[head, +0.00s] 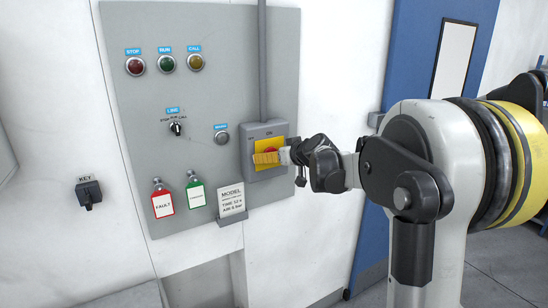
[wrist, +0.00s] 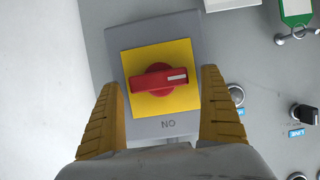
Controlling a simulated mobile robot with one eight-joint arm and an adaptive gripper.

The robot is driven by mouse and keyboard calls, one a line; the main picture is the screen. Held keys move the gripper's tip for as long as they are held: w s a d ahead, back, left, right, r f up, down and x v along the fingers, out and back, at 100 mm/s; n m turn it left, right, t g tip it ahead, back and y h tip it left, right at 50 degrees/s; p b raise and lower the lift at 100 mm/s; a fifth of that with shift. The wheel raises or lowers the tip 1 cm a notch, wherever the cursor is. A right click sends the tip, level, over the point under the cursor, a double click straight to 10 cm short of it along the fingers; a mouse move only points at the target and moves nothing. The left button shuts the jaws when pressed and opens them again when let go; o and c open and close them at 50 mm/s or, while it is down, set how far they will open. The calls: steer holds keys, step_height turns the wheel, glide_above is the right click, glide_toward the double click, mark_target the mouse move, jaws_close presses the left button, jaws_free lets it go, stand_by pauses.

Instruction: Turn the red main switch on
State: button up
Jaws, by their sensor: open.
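The red main switch (wrist: 158,80) is a red handle on a yellow plate (wrist: 179,52) set in a grey switch box (head: 257,132). In the wrist view the handle lies level, with its white mark pointing right. The word ON shows upside down below the plate, so the handle is crosswise to it. My gripper (wrist: 161,78) is open, one yellow finger on each side of the plate, with the handle between them and clear gaps. In the head view my gripper (head: 267,158) is in front of the box and hides most of the handle.
The box sits on a grey panel (head: 185,95) with red, green and yellow buttons, a LINE selector (head: 176,128) and a small round button (head: 221,138). A KEY switch (head: 89,193) is on the wall at left.

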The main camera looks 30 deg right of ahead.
steer(key=c, duration=1.2)
steer(key=shift+d+m+y, duration=0.1)
steer(key=shift+m+y, duration=0.2)
steer(key=shift+c, duration=0.2)
steer(key=shift+d+m+y, duration=0.1)
steer(key=shift+m+y, duration=0.5)
steer(key=shift+m, duration=0.4)
steer(key=m+y, duration=0.2)
steer(key=m, duration=0.1)
steer(key=shift+d+f, duration=0.15)
steer(key=m+t+y+b, duration=0.1)
steer(key=m, duration=0.2)
steer(key=shift+d+f+y+b, duration=0.1)
steer(key=shift+f+y+b, duration=0.05)
steer(key=shift+y+b, duration=0.2)
steer(key=m+t+b, duration=0.1)
steer(key=m, duration=0.1)
steer(key=m+y, duration=0.1)
steer(key=m, duration=0.1)
steer(key=shift+f+m+t+y+b, duration=0.1)
steer(key=shift+m+t+y+b, duration=0.2)
steer(key=shift+t+b, duration=0.1)
steer(key=o, duration=1.2)
steer(key=shift+o, duration=0.2)
